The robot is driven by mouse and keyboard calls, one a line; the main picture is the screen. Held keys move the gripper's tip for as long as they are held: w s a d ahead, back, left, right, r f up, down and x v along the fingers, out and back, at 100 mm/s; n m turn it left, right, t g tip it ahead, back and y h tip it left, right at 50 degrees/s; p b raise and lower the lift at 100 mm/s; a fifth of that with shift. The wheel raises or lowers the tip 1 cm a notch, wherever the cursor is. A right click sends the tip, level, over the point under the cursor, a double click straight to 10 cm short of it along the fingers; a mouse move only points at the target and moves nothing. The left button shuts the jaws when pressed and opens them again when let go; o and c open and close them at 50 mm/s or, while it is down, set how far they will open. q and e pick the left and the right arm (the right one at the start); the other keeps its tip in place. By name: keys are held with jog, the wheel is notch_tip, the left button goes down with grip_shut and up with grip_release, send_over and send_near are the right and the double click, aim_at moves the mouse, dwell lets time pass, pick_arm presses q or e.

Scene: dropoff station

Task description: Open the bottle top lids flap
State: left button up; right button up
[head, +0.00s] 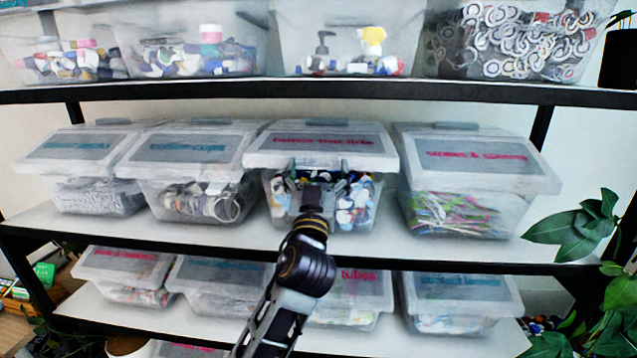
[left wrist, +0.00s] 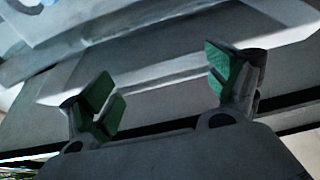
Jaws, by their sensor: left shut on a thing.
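The bottle top lids bin (head: 350,215) is a clear tub of mixed coloured lids on the middle shelf, third from the left. Its flap (head: 262,158) has a pale rim and a dark panel with red lettering, partly unreadable, and lies sloping over the tub. My left gripper (head: 316,174) is at the flap's front lower edge, with its fingers well apart and shut on it. In the left wrist view the green-padded fingers (left wrist: 156,82) stand against the pale flap edge (left wrist: 160,60); the exact contact is hard to see. My right gripper is not in view.
Similar lidded bins stand close on both sides, one with cups (head: 190,150) and one with a red label (head: 475,160). A dark-edged shelf (head: 320,89) runs above with open tubs. More bins (head: 460,290) sit below. A leafy plant (head: 580,235) is at the right.

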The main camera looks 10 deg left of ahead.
pick_arm(q)
notch_tip(320, 180, up, 8)
jog(key=shift+f+p, duration=0.2)
jog(key=shift+p, duration=0.2)
jog(key=shift+s, duration=0.1)
